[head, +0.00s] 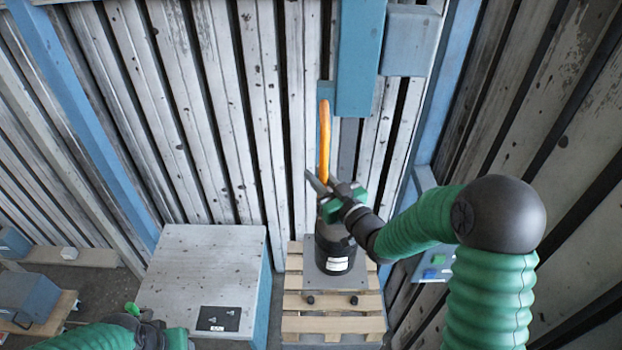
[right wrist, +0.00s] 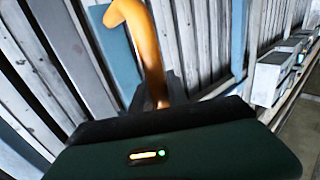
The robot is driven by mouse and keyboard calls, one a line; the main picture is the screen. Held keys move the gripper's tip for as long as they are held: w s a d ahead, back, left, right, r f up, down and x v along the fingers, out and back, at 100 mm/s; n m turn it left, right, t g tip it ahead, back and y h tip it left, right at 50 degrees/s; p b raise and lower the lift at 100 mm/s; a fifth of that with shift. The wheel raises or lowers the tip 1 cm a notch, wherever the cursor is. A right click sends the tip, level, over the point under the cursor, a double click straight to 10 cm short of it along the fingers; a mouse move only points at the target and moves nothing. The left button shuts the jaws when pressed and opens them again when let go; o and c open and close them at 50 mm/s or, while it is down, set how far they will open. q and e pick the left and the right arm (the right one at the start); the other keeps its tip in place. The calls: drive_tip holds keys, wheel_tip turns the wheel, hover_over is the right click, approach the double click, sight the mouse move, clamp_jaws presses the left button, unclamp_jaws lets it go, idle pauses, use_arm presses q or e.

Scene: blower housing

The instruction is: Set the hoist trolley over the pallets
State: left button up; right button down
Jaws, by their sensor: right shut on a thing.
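An orange curved bar (head: 324,140) stands upright in front of the back wall, and its lower end meets my right gripper (head: 328,186). That gripper is shut on the bar; in the right wrist view the bar (right wrist: 148,45) rises from the jaws and bends over at its top. A blue housing (head: 360,60) is at the bar's upper end; I cannot tell whether it is the hoist trolley. A wooden pallet (head: 292,326) below carries a grey plate with a dark cylinder (head: 334,262). My left gripper (head: 150,326) is low at the left, its jaws unclear.
A grey-topped cabinet (head: 205,265) stands left of the pallet. A blue control box with a green button (head: 433,268) is on the right. Another pallet (head: 58,312) with a blue box (head: 25,298) lies at far left. Corrugated walls close the back and right.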

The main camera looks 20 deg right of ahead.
drive_tip(key=c, duration=1.6)
unclamp_jaws()
drive_tip(key=shift+w+d+r, duration=0.1)
drive_tip(key=shift+r, duration=0.05)
drive_tip(key=shift+o, duration=1.1)
drive_tip(key=shift+w, duration=0.15)
drive_tip(key=shift+o, duration=0.4)
drive_tip(key=shift+w+d+f, duration=0.15)
drive_tip(key=shift+w+f, duration=0.05)
drive_tip(key=shift+f, duration=0.05)
drive_tip(key=shift+d, duration=0.2)
drive_tip(key=shift+s+a, duration=0.1)
drive_tip(key=shift+s, duration=0.05)
drive_tip(key=shift+s+a+r, duration=0.1)
drive_tip(key=shift+a, duration=0.1)
use_arm(q)
drive_tip(key=w+p+v, duration=0.2)
drive_tip(key=p+v, duration=0.8)
drive_tip(key=shift+w+d+r+p, duration=0.3)
drive_tip(key=shift+d+r+p, duration=0.1)
drive_tip(key=shift+r, duration=0.1)
use_arm(e)
drive_tip(key=v, duration=1.7)
drive_tip(key=shift+d, duration=0.35)
